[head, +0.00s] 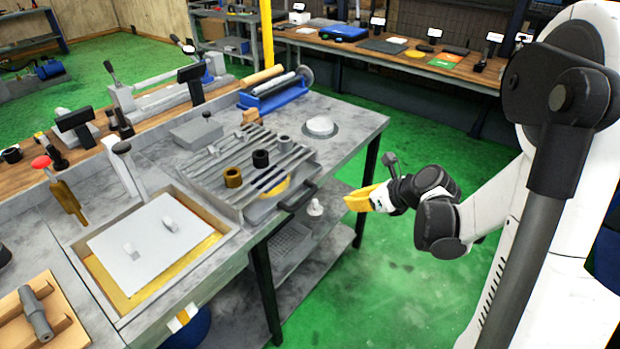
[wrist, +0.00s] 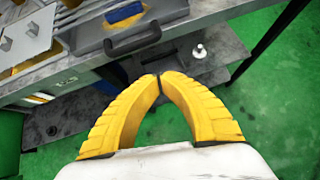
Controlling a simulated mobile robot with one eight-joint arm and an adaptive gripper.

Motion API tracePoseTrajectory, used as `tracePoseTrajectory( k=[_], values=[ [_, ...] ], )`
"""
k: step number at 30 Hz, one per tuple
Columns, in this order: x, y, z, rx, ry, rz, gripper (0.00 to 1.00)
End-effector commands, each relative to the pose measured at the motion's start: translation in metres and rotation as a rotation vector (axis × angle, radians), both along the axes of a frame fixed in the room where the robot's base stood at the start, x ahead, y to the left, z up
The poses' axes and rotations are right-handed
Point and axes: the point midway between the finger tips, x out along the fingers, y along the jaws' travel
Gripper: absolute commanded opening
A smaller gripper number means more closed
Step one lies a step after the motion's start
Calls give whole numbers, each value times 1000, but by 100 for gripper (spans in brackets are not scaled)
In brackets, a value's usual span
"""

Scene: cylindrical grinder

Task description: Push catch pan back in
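The catch pan (head: 262,211) is a grey tray under the slatted grate, with yellow showing inside it. Its front edge and black handle (head: 297,197) stick out past the bench's front edge. In the wrist view the pan (wrist: 92,36) is at the upper left, with its handle (wrist: 132,41) facing me. My gripper (head: 358,199) has yellow fingers and hangs in front of the bench, to the right of the handle and apart from it. In the wrist view its fingertips (wrist: 158,77) meet with nothing between them, below the handle.
The slatted grate (head: 245,165) holds several dark and brass rings. A white bottle-like item (head: 315,207) stands on the lower shelf (head: 325,240) near my gripper. Green floor (head: 400,285) in front is clear.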

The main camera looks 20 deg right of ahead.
Motion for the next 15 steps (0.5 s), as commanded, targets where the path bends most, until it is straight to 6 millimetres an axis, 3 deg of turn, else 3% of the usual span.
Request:
tracePoseTrajectory(
  k=[5,15],
  values=[
    [7,4,-13,-27,-7,12,0],
    [55,28,-61,-23,-6,13,0]
  ],
)
